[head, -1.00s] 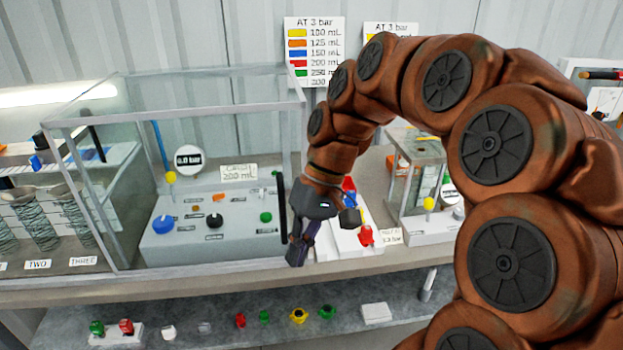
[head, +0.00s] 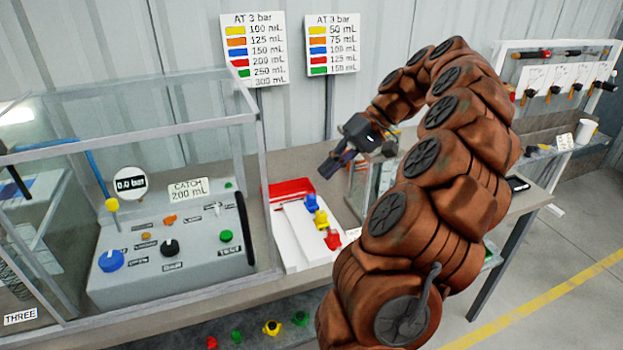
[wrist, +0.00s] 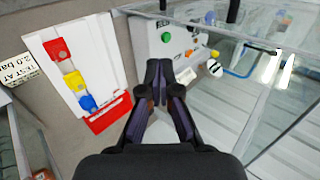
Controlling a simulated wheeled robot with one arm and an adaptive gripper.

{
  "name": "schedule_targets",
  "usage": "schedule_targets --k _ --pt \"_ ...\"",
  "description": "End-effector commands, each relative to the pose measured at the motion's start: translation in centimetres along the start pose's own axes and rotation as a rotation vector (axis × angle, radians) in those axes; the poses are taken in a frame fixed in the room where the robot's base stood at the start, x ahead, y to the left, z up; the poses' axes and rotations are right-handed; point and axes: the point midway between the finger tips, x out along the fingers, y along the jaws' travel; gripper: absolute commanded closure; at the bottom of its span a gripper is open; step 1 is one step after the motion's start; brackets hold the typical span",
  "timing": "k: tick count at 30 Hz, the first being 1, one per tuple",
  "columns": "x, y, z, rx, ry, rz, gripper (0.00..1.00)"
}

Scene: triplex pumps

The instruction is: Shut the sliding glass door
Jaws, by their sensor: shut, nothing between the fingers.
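The glass enclosure stands on the bench at the left of the head view, around a grey pump panel (head: 180,265). Its sliding glass door is clear, and its edges are hard to see. A black vertical handle (head: 245,230) stands close to the right front post (head: 262,180). I cannot tell from the clear pane exactly how far the door extends. My gripper (head: 328,172) is shut and empty, above the bench to the right of the enclosure, apart from the handle. In the wrist view my gripper (wrist: 158,75) has its fingers together, with the panel and glass beyond.
A white tray (head: 290,240) with red, yellow and blue pieces lies right of the enclosure. A smaller clear case (head: 385,175) stands behind my arm. Two signs (head: 254,52) stand at the back. Coloured knobs (head: 271,327) lie on the lower shelf. Floor is open at right.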

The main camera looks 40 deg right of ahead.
Motion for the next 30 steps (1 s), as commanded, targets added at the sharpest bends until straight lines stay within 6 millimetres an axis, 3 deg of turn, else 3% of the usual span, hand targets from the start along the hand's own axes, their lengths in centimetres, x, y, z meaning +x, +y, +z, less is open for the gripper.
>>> schedule_targets --k 30 --pt "9.1 0.0 0.1 0.001 0.0 -0.001 1.0"
